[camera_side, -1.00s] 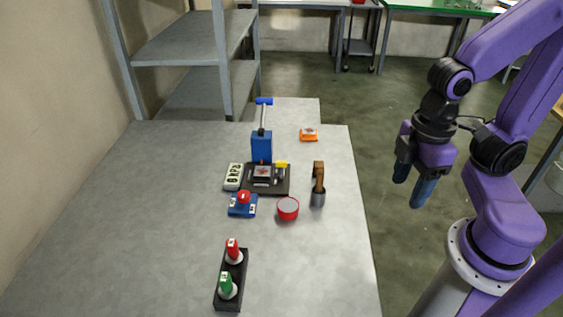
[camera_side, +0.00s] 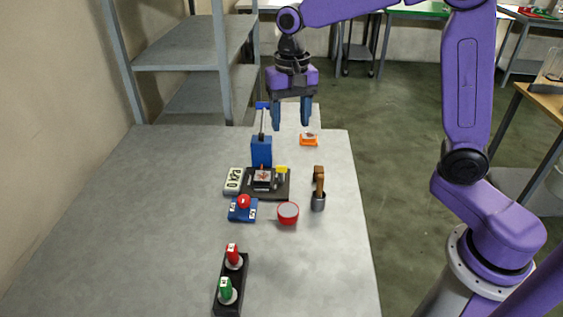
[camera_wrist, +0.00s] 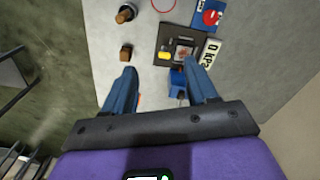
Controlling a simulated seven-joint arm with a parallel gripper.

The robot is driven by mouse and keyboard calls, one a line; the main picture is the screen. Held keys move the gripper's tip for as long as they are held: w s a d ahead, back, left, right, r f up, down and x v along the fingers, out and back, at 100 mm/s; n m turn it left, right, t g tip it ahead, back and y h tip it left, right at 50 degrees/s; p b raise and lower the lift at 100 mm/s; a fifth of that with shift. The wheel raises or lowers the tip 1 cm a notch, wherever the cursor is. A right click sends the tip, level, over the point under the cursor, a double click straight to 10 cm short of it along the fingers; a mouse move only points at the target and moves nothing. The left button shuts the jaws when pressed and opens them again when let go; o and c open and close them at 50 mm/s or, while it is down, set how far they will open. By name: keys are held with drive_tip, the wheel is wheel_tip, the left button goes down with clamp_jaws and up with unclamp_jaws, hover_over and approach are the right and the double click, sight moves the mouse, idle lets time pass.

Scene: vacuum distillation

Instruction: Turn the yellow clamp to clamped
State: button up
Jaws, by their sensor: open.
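The yellow clamp (camera_side: 281,170) is a small block at the back right corner of a black plate (camera_side: 270,189). In the wrist view the yellow clamp (camera_wrist: 164,56) lies just beyond my fingertips, on the plate's near edge. Whether it is turned to clamped is too small to tell. My gripper (camera_side: 291,124) is open and empty, pointing down above the far part of the table, behind and above the clamp. It also shows in the wrist view (camera_wrist: 160,70), its two fingers apart and touching nothing.
A blue pump (camera_side: 261,152) with an upright lever stands left of the clamp, close by my fingers. An orange object (camera_side: 308,140) lies behind right. A kPa display (camera_side: 234,180), a blue box with red knob (camera_side: 242,208), a red-rimmed dish (camera_side: 288,213) and a wooden-handled tool (camera_side: 319,188) are near.

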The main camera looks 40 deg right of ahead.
sight(281, 166)
drive_tip(key=w+d+m, duration=0.3)
drive_tip(key=w+m, duration=0.1)
drive_tip(key=w, duration=0.2)
drive_tip(key=f, duration=1.7)
drive_tip(key=shift+s+a+f, duration=0.15)
drive_tip(key=shift+a+f, duration=0.05)
drive_tip(key=c, duration=1.1)
drive_tip(key=shift+o, duration=0.2)
